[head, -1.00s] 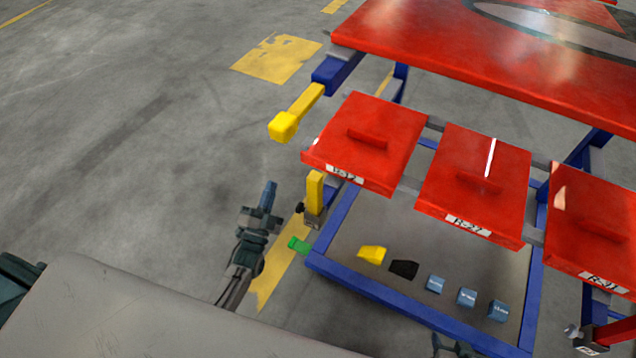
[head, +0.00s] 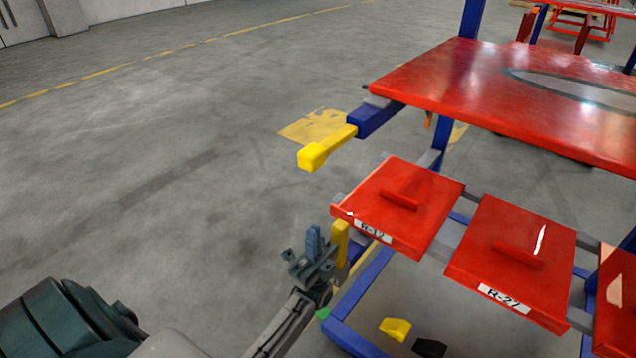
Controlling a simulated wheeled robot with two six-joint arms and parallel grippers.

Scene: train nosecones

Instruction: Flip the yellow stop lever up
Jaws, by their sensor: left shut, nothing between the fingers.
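A yellow lever (head: 327,149) with a thick block-like end sticks out to the left from a blue bracket (head: 376,117) below the large red top panel. A second yellow bar (head: 341,243) stands upright lower down, beside the nearest red panel. The frames do not make clear which is the stop lever. My left gripper (head: 313,238) is shut and empty, pointing up just left of the upright bar and below the upper lever. It hides part of the bar's lower mount. Whether it touches the bar cannot be told. My right gripper is out of view.
Red panels labelled R-12 (head: 400,205) and R-27 (head: 515,255) sit to the right on the blue frame (head: 365,290). A yellow block (head: 395,329) and a black block (head: 430,347) lie on the lower shelf. Open concrete floor (head: 150,150) lies to the left.

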